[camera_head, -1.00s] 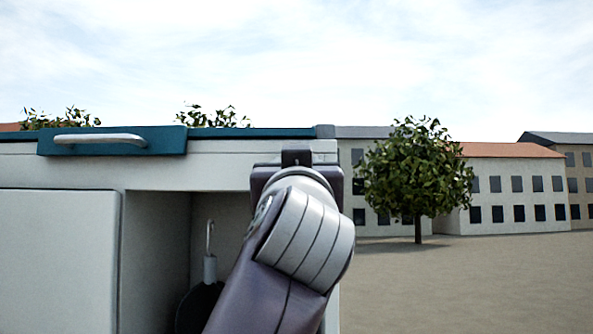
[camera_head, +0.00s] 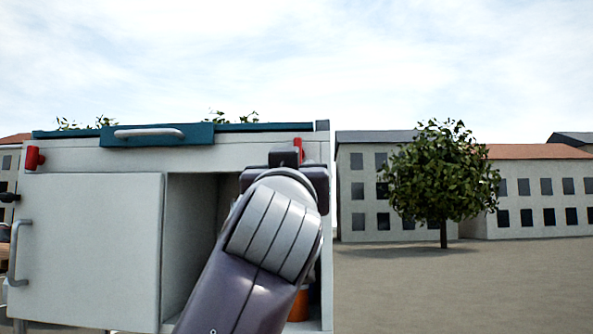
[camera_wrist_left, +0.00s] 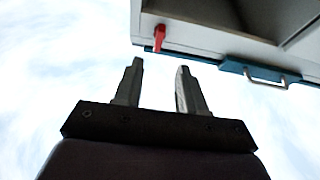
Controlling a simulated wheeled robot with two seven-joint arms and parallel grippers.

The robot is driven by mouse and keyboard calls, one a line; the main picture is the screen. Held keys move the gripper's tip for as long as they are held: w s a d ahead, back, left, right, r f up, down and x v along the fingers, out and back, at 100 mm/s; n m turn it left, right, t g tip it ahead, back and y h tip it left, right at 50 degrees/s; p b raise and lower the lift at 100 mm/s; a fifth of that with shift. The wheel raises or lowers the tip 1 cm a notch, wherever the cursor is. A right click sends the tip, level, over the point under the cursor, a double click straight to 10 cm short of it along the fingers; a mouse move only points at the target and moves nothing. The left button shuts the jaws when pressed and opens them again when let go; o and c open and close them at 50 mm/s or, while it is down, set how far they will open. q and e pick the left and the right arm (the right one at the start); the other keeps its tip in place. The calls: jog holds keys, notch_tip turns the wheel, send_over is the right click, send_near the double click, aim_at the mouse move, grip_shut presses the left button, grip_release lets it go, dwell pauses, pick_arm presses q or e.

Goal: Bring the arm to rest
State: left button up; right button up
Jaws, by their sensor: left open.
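My left arm (camera_head: 255,265) rises from the bottom of the head view in front of the right part of a white cabinet (camera_head: 85,235). Its gripper fingers are hidden there behind the wrist. In the left wrist view my left gripper (camera_wrist_left: 159,66) is open, with two grey fingers apart and nothing between them. Beyond the fingers, that view shows the cabinet edge, a red latch (camera_wrist_left: 159,37) and a teal lid (camera_wrist_left: 233,66) with a metal handle (camera_wrist_left: 265,77). The fingers appear clear of the cabinet. My right gripper is not in view.
The cabinet has a closed front panel on the left and an open compartment (camera_head: 192,225), partly covered by my arm. An orange item (camera_head: 299,304) shows low inside. Red latches (camera_head: 35,157) sit at the top. Open ground (camera_head: 450,290) lies to the right, before a tree (camera_head: 443,178) and buildings.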

pick_arm(q)
jog(key=shift+s+d+r, duration=0.1)
jog(key=shift+s, duration=0.2)
jog(key=w+d+f+m+g+h, duration=0.25)
jog(key=w+d+f, duration=0.25)
jog(key=f, duration=0.5)
jog(key=w+d+f+m+g+h, duration=0.2)
jog(key=w+d+f+m+g, duration=0.25)
jog(key=f, duration=0.55)
jog(key=w+a+f+g+y, duration=0.1)
jog(key=a+f+g, duration=0.1)
jog(key=f, duration=0.8)
jog(key=w+a+f+g+y, duration=0.1)
jog(key=f+g, duration=0.1)
jog(key=f, duration=0.9)
jog(key=s+a+f+n+g+y, duration=0.1)
jog(key=s+a+f+g, duration=0.1)
jog(key=s+a+f, duration=0.35)
jog(key=s+a+f+n+g, duration=0.1)
jog(key=s+a+f+g, duration=0.15)
jog(key=f, duration=0.65)
jog(key=s+a+f+n+g+y, duration=0.1)
jog(key=s+a+f+g, duration=0.15)
jog(key=s+f, duration=0.35)
jog(key=s+a+f+n+g, duration=0.3)
jog(key=s+a+f, duration=0.7)
jog(key=s, duration=0.4)
jog(key=shift+a+n, duration=0.3)
